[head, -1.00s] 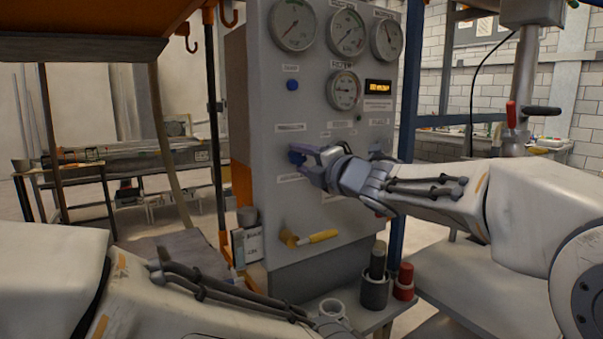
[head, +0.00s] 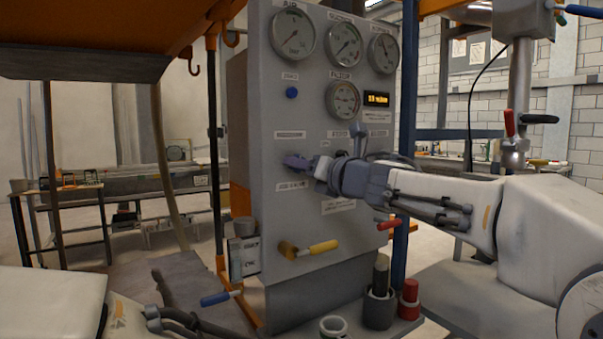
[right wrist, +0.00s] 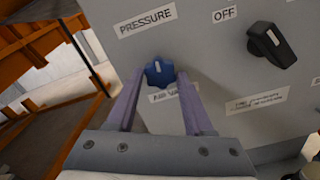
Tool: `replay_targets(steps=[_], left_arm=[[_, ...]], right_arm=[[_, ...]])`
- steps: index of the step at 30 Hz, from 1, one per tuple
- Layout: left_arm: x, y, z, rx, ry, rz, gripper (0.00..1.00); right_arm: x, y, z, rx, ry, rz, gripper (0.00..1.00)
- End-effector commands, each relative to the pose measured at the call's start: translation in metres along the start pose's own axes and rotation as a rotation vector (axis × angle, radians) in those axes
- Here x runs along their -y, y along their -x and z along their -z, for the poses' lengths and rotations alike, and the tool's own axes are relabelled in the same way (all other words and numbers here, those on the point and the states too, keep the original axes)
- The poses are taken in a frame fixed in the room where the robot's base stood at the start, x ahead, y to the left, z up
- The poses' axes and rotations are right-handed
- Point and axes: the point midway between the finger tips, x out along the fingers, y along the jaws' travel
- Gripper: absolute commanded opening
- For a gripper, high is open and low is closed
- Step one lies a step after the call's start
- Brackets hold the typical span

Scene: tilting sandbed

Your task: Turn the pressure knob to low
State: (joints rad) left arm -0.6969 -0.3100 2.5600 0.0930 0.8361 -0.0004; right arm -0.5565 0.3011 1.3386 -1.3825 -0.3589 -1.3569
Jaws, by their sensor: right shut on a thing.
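The pressure knob (right wrist: 160,74) is a small blue lobed knob on the grey panel, below a "PRESSURE" label (right wrist: 146,22) in the right wrist view. Its white mark points roughly up in that view. My right gripper (right wrist: 158,84) is shut on the knob, one purple finger on each side. In the head view my right gripper (head: 297,163) reaches the panel's left part from the right, and its fingers mostly hide the knob. My left arm shows at the lower left of the head view, but its gripper is out of view.
A black knob (right wrist: 271,45) with an "OFF" label is right of the pressure knob. The panel (head: 265,215) carries gauges above and a yellow-handled valve (head: 322,247) below. A blue-handled lever (head: 220,297) is at lower left. Dark and red cylinders (head: 409,299) stand at the panel's foot.

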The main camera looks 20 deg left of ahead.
Motion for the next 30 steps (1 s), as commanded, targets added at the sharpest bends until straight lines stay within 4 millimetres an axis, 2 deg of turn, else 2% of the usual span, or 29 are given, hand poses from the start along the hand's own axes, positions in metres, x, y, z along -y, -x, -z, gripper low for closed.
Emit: replay_targets(steps=[9, 24, 25, 26, 27, 30], left_arm=[[0.0004, -0.0058, -0.0003, 0.0, 0.0, 0.0, 0.5], [0.0005, -0.0061, -0.0003, 0.0, 0.0, 0.0, 0.5], [0.0005, -0.0062, -0.0003, 0.0, 0.0, 0.0, 0.5], [0.0005, -0.0062, -0.0003, 0.0, 0.0, 0.0, 0.5], [0.0004, -0.0062, -0.0003, 0.0, 0.0, 0.0, 0.5], [0.0004, -0.0062, -0.0003, 0.0, 0.0, 0.0, 0.5]], right_arm=[[0.0028, -0.0001, 0.0002, 0.0, 0.101, 0.005, 0.0], [0.0032, -0.0002, 0.0006, -0.001, 0.117, 0.006, 0.0], [0.0032, -0.0002, 0.0007, -0.001, 0.117, 0.006, 0.63], [0.0031, -0.0002, 0.0007, -0.001, 0.117, 0.006, 0.75], [0.0029, -0.0003, 0.0008, -0.002, 0.117, 0.005, 0.81], [0.0022, -0.0003, 0.0007, -0.001, 0.116, 0.004, 0.81]])
